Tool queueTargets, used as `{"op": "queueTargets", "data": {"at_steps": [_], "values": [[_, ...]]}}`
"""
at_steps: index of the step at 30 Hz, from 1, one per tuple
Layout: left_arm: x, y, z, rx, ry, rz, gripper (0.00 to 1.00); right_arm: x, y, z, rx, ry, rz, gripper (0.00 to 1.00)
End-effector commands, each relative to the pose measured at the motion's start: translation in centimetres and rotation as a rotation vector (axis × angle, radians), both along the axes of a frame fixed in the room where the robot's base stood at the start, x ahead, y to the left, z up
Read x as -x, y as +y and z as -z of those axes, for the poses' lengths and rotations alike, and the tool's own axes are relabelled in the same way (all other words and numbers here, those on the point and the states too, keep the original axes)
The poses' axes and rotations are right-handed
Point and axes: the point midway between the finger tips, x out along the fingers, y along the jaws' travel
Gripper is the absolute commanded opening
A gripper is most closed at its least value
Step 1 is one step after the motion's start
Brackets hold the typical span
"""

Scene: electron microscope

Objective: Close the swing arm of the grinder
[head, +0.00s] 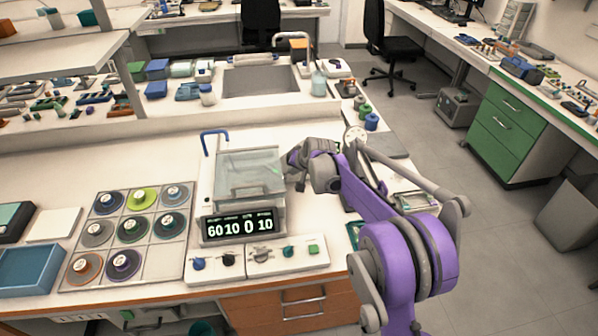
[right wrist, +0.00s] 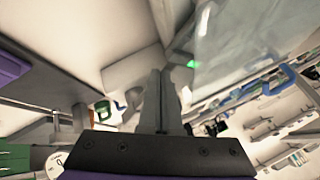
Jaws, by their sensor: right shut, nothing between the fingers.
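The grinder is a white machine with a lit display (head: 238,226) reading 60 10 0 10. A clear cover (head: 250,172) sits above the display. A blue bent tube (head: 213,137) stands at its back left; I cannot tell whether this is the swing arm. My right gripper (head: 298,173) is at the right side of the clear cover, shut and empty. In the right wrist view its fingers (right wrist: 162,80) are together, close to a pale surface and a clear panel (right wrist: 235,40). I cannot tell whether they touch. My left gripper is not in view.
A tray of round discs (head: 130,229) lies left of the grinder, with a blue box (head: 30,270) further left. Knobs (head: 198,264) line the grinder's front. A sink (head: 260,80) and bottles stand behind. Small jars (head: 371,121) stand right of the gripper.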

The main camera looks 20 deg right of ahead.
Motion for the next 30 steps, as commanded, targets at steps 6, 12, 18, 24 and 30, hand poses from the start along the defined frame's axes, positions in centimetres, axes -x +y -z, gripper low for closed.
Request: {"op": "queueTargets", "data": {"at_steps": [6,12,18,24,30], "values": [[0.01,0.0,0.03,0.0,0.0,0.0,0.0,-0.43,0.63,0.04,-0.001,0.0,-0.001,0.0],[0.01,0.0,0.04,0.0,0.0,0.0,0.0,-0.6,0.83,0.03,-0.001,0.0,-0.001,0.0],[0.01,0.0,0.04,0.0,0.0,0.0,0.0,-0.63,0.86,0.03,0.0,0.001,0.0,0.0],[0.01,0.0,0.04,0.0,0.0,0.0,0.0,-0.62,0.83,0.02,0.0,0.001,0.0,0.0],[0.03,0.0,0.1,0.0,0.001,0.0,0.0,-0.44,0.78,0.04,0.0,0.001,0.0,0.0]]}}
